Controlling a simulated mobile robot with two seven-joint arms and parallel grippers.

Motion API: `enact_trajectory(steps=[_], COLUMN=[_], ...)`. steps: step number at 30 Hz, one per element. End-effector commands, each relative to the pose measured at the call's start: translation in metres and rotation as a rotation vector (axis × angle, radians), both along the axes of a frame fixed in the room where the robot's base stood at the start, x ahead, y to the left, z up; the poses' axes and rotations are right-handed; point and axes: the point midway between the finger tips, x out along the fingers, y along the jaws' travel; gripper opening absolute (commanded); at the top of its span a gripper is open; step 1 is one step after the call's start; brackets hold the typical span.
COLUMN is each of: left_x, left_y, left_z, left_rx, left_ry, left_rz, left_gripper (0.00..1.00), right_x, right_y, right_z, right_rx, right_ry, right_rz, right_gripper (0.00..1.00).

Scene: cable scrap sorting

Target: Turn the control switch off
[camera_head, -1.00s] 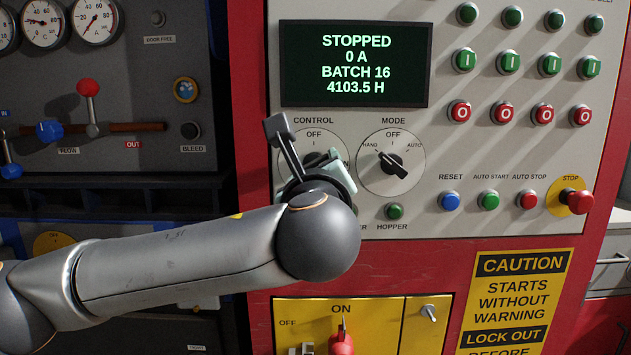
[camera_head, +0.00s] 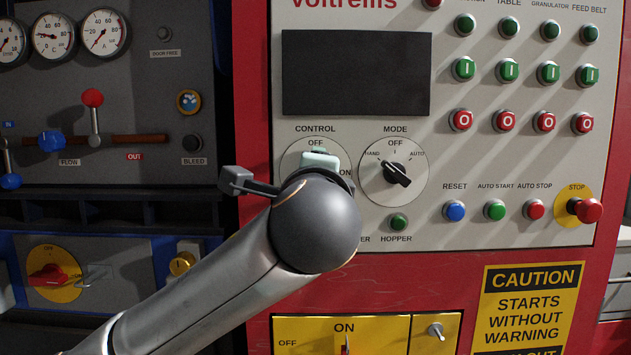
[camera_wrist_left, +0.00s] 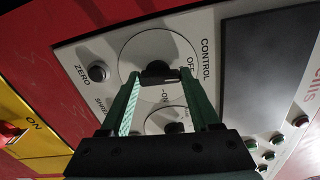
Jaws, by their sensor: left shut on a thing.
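The CONTROL switch has a round white dial (camera_head: 296,162) on the grey panel, left of the MODE switch. In the head view my left gripper (camera_head: 320,160) covers its knob, and only a pale green finger shows over the dial. In the left wrist view the black knob (camera_wrist_left: 158,73) sits between the two green fingers of my left gripper (camera_wrist_left: 161,78), which is shut on it. The knob's bar appears to point towards the OFF mark. The display (camera_head: 356,73) above is dark and blank. My right gripper is not in view.
The MODE switch (camera_head: 397,174) is close to the right of my left wrist. Green HOPPER button (camera_head: 398,222), blue RESET button (camera_head: 455,210) and red STOP button (camera_head: 588,210) stick out of the panel. A yellow ON/OFF plate (camera_head: 385,335) is below.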

Motion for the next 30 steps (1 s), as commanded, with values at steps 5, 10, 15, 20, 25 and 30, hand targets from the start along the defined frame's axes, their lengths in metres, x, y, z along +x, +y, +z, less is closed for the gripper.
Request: enact_trajectory(steps=[5, 10, 15, 20, 25, 30], left_x=[0.0001, 0.0002, 0.0001, 0.0000, 0.0000, -0.0001], left_y=[0.0000, 0.0004, 0.0004, 0.0003, 0.0003, 0.0002], left_z=[-0.0019, -0.0018, -0.0012, -0.0010, -0.0010, -0.0009], left_rx=[-0.089, -0.136, -0.157, -0.160, -0.160, -0.159], left_ry=[0.003, 0.003, 0.002, 0.002, 0.002, 0.002], left_rz=[0.000, 0.001, 0.001, 0.000, 0.000, 0.000], left_gripper=[0.07, 0.07, 0.07, 0.07, 0.07, 0.76], right_x=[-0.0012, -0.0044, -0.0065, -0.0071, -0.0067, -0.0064], right_y=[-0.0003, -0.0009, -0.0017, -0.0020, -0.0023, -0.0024], right_z=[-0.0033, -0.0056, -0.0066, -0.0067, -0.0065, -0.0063], right_rx=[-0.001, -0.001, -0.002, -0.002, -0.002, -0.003], right_ry=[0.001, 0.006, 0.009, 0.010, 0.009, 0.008], right_rz=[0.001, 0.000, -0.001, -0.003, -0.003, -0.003], right_gripper=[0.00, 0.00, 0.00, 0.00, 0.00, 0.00])
